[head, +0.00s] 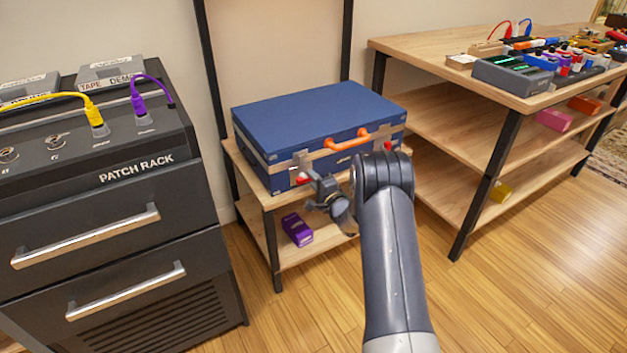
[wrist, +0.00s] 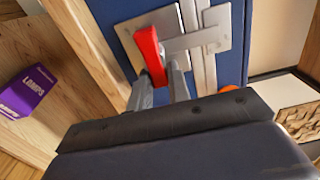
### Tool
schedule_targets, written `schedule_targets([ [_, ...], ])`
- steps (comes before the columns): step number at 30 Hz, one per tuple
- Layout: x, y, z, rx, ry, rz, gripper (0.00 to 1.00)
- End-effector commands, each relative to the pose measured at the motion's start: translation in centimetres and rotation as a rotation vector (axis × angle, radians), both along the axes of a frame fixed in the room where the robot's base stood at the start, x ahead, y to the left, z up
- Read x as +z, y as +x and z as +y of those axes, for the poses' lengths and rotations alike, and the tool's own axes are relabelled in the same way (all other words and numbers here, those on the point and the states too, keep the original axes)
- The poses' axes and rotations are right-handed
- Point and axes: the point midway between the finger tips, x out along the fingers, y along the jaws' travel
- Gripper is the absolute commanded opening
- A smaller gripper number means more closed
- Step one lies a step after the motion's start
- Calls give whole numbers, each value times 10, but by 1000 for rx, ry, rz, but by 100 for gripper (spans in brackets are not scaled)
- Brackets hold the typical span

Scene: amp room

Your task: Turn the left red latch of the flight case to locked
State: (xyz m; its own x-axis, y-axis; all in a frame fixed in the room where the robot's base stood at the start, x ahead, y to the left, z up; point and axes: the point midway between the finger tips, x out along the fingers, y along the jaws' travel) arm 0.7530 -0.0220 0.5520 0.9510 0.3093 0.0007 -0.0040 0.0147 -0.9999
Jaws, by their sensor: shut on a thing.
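The blue flight case (head: 310,118) lies closed on a small wooden stand, with an orange handle (head: 347,140) on its front. Its left red latch (head: 303,178) is at the front left, partly hidden by my gripper. In the wrist view the red latch (wrist: 150,55) is a red lever on a metal plate (wrist: 133,38), with its long side running up and down the picture, slightly tilted. My gripper (wrist: 160,82) is shut on the lower end of this lever. In the head view my gripper (head: 312,180) is at the case front. A second red latch (head: 388,145) shows on the right.
A purple box (head: 297,229) sits on the stand's lower shelf. The patch rack (head: 120,200) stands close on the left with protruding drawer handles. A wooden table (head: 450,60) with pedals stands at the right. The floor (head: 490,300) in front is clear.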

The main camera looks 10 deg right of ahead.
Motion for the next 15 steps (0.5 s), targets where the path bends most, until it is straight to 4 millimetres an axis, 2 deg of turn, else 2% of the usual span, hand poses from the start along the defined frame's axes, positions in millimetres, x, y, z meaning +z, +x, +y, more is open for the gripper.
schedule_targets([
  [1, 0, 0, -1, -2, 2, 1, 19],
  [9, 0, 0, 0, -1, 0, 0, 40],
  [15, 0, 0, 0, -1, 0, 0, 40],
])
